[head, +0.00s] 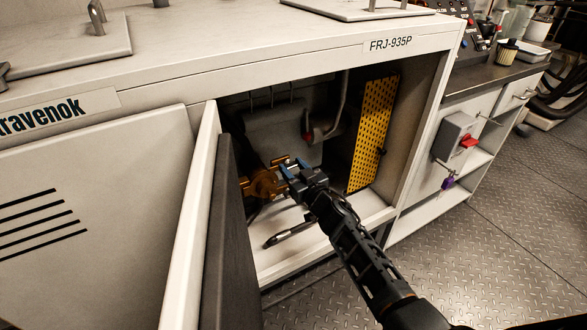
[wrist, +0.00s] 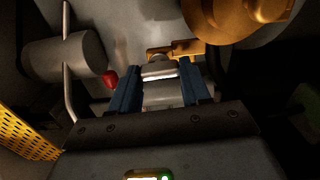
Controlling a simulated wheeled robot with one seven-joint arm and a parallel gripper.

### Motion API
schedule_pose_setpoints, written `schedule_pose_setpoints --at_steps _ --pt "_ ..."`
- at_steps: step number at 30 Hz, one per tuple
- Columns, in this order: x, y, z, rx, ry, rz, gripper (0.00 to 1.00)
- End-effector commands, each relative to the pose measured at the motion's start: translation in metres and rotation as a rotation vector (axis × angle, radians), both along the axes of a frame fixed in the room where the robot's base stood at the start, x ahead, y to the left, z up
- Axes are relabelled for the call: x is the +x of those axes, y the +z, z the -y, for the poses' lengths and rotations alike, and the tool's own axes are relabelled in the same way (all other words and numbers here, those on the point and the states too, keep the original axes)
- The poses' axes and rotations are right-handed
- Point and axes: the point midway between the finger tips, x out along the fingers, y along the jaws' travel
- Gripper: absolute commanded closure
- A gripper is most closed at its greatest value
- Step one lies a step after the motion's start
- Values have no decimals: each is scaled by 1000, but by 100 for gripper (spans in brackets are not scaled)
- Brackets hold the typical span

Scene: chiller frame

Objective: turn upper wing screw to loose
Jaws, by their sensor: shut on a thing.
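My gripper (head: 291,168) reaches into the open cabinet, at the brass-coloured fitting (head: 264,184). In the wrist view, its two blue fingers (wrist: 159,78) are closed on the sides of a pale metal piece (wrist: 160,92), seemingly the upper wing screw. A flat brass-coloured part (wrist: 183,49) lies just beyond the fingertips, and a large round brass-coloured body shows at the upper right. The screw's wings are mostly hidden by the fingers and shadow, so I cannot tell its turn angle. In the head view the gripper covers it.
A yellow perforated panel (head: 373,132) stands to the right inside the cabinet. A red-tipped part (head: 309,136) with a bent pipe hangs behind. The open door (head: 190,215) stands close on the left. A black curved handle (head: 290,228) lies near the cabinet floor.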

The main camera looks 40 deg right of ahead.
Motion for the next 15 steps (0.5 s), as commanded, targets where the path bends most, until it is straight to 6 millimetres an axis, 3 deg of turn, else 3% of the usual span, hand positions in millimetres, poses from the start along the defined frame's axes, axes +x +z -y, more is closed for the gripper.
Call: schedule_pose_setpoints --at_steps 15 --pt "1 -1 -3 -388 2 -111 84"
